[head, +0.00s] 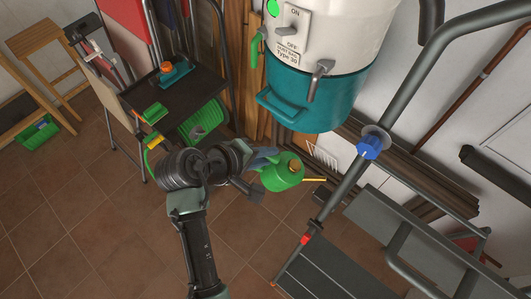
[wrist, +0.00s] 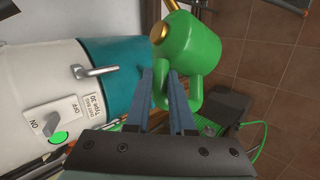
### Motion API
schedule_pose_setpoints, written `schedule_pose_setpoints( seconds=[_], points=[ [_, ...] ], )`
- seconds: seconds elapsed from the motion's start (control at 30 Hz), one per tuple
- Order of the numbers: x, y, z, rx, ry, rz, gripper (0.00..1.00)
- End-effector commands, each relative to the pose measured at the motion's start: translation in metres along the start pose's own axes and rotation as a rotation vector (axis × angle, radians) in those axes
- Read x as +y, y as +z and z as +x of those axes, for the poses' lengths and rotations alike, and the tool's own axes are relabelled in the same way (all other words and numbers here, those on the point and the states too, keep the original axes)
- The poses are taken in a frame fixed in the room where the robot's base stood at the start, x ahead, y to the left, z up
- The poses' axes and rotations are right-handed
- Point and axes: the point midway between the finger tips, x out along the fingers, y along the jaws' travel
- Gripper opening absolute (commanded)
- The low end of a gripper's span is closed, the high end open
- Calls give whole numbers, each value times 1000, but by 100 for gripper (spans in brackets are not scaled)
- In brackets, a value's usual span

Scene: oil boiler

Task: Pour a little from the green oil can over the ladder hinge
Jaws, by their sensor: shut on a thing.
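The green oil can (head: 283,172) has a rounded body and a thin brass spout pointing right, toward the ladder. My gripper (head: 258,180) is shut on it from the left and holds it above the floor. In the wrist view the can (wrist: 192,48) sits at the fingertips of my gripper (wrist: 172,82), with its handle loop between them. The grey ladder (head: 335,270) stands at the right. A blue knob with a round plate, apparently the ladder hinge (head: 369,147), sits on its rail. The spout tip is apart from it, to its lower left. I see no oil flowing.
A white and teal boiler (head: 318,90) with a protruding handle stands behind the can. A black cart (head: 165,90) with tools and a green hose (head: 203,120) is at the left. Long boards lie by the wall behind the ladder. The tiled floor at lower left is clear.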

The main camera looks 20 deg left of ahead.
Motion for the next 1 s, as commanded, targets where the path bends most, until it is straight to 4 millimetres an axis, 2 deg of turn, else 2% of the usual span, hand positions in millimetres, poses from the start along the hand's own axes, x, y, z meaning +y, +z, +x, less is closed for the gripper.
schedule_pose_setpoints(
  seconds=[1.0],
  points=[
    [11, 5, -5, 39, -40, 42, 0]
  ],
)
